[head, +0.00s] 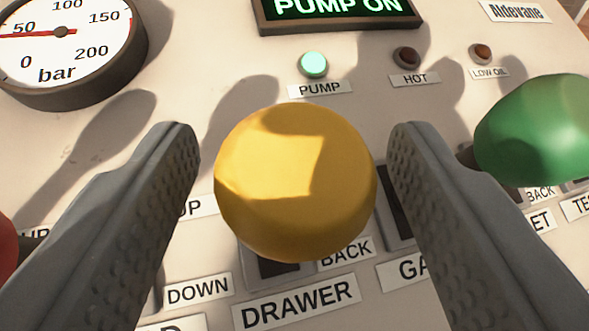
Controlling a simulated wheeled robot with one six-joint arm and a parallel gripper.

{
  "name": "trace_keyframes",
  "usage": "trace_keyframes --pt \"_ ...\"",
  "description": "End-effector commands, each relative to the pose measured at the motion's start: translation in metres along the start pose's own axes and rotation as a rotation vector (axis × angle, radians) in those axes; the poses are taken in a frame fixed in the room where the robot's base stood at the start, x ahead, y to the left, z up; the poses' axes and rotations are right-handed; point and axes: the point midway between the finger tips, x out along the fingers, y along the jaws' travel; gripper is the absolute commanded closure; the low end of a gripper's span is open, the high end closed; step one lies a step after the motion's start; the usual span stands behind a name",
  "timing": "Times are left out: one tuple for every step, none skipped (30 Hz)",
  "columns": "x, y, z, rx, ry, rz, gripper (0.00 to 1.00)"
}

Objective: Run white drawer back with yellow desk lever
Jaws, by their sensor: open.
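The yellow knob (295,185) of the desk lever stands in the middle of the head view, above a label reading DRAWER (297,303). A BACK label (346,253) shows at the lower right of the knob. My gripper (292,140) is open, with one finger on each side of the knob. A gap shows between the knob and each finger, so neither visibly touches it. The knob hides most of its own shaft and slot. The white drawer is not in view.
A green lever knob (540,130) stands close to the right finger. Part of a red knob (6,248) shows at the left edge. A pressure gauge (65,45), a lit PUMP ON sign (338,10) and a lit pump lamp (313,65) are on the panel beyond.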

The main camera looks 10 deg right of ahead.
Motion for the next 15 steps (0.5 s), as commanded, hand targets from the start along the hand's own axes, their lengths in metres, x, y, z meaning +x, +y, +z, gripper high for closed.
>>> trace_keyframes --pt "-0.009 0.0 -0.002 0.0 0.003 -0.001 0.42" --pt "-0.013 0.0 -0.001 0.0 0.003 -0.001 0.42" --pt "-0.02 0.0 -0.001 0.0 0.003 -0.002 0.42" --pt "-0.025 0.0 -0.001 0.0 0.003 -0.002 0.42" --pt "-0.031 0.0 -0.001 0.0 0.003 -0.002 0.42" --pt "-0.038 0.0 -0.001 0.0 0.003 -0.001 0.42" --pt "-0.043 0.0 -0.001 0.0 0.003 -0.001 0.42" --pt "-0.049 0.0 -0.001 0.001 0.003 -0.001 0.42" --pt "-0.056 0.0 -0.001 0.0 0.002 -0.001 0.42" --pt "-0.061 0.0 -0.001 0.001 0.002 -0.002 0.42" --pt "-0.067 0.0 -0.001 0.001 0.003 -0.002 0.42" --pt "-0.074 0.0 -0.001 0.001 0.003 -0.002 0.42" --pt "-0.079 0.0 -0.001 0.001 0.002 -0.001 0.42" --pt "-0.085 0.0 -0.001 0.001 0.002 -0.001 0.42" --pt "-0.093 0.0 -0.001 0.001 0.003 -0.002 0.42"
